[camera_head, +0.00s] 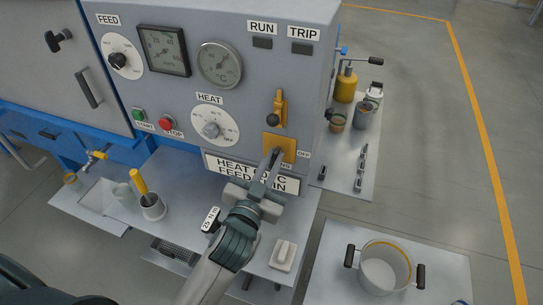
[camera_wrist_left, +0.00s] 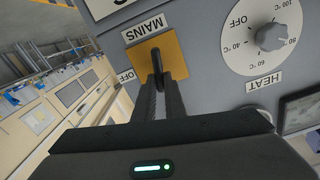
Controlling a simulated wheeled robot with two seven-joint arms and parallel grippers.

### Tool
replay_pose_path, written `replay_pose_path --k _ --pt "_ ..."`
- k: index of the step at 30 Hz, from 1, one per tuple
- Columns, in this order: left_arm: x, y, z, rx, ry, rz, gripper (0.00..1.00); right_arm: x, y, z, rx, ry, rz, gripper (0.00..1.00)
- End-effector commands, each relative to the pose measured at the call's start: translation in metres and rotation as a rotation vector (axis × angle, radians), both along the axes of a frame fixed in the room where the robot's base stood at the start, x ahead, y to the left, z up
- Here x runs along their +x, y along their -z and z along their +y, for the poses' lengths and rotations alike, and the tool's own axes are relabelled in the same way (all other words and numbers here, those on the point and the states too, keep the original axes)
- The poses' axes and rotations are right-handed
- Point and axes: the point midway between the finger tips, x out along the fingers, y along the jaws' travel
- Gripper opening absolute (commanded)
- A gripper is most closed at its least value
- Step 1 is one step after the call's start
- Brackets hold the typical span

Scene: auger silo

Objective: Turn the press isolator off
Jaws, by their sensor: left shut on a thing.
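The press isolator is a yellow square plate (camera_head: 286,144) low on the right of the grey panel, with a MAINS label under it and an OFF label at its right. In the left wrist view its yellow plate (camera_wrist_left: 174,48) appears upside down, with a black handle (camera_wrist_left: 156,58) standing out from it. My left gripper (camera_head: 274,158) is at the plate with its fingers shut on this handle. The handle's lower part is hidden between the fingers (camera_wrist_left: 159,84). The handle points along the fingers rather than at the OFF label. My right gripper is not in view.
Just above the isolator are a yellow lever (camera_head: 281,103) and its black knob (camera_head: 272,119). The HEAT dial (camera_head: 211,130) is to the left. A pot (camera_head: 384,268) stands on a table at lower right.

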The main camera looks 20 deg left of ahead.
Motion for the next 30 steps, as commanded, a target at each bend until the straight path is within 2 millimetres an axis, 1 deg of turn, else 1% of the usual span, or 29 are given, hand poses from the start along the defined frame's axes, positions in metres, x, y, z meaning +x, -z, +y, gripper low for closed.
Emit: replay_pose_path --k 1,9,30 --pt "0.000 -0.003 -0.001 0.038 0.000 0.001 0.00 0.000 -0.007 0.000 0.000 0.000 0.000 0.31" --pt "0.000 -0.001 -0.005 0.288 0.001 -0.009 0.00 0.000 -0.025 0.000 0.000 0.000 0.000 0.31" --pt "0.000 0.008 -0.012 0.953 0.001 -0.032 0.00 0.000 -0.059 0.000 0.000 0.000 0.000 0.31"
